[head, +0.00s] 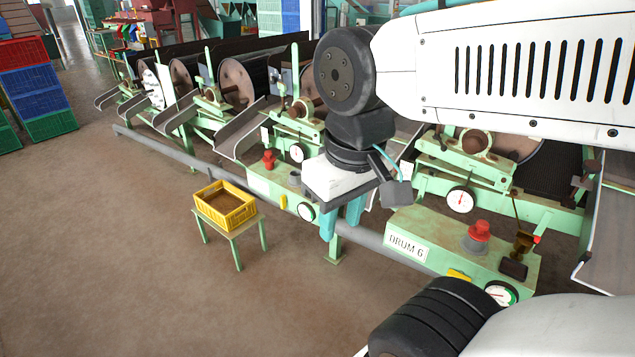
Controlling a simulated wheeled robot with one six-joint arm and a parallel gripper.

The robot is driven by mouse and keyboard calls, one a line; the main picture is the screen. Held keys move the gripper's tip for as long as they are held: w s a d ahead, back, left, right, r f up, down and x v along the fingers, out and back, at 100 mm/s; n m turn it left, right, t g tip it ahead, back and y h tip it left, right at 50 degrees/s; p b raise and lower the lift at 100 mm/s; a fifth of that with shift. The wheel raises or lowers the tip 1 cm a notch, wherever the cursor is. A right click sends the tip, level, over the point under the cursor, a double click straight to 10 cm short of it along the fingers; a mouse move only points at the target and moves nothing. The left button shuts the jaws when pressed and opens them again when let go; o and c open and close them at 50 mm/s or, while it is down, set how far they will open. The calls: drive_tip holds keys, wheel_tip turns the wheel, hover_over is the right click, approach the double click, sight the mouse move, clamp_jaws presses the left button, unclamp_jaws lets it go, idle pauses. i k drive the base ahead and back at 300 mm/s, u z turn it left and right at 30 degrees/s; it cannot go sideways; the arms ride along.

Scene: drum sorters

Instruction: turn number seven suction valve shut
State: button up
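No part marked seven can be read, and I cannot tell which fitting is the number seven suction valve. A green panel labelled DRUM 6 (407,248) stands right of centre. It carries a red knob (479,231), a yellow lever (460,275) and a dial (501,293). My gripper (342,232) points down in front of the machine row, left of the DRUM 6 panel. Its two teal fingers look apart, with nothing seen between them. My arm hides part of the machines behind.
A yellow crate (225,205) stands on a small green table at centre left. A grey pipe (385,247) runs low along the machine fronts. Another green panel with a red knob (269,159) is further back. Stacked crates (40,100) are far left. The floor at left is clear.

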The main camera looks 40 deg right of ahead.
sight(284, 200)
drive_tip(key=z, duration=0.05)
drive_tip(key=i, duration=1.2)
drive_tip(key=z, duration=0.15)
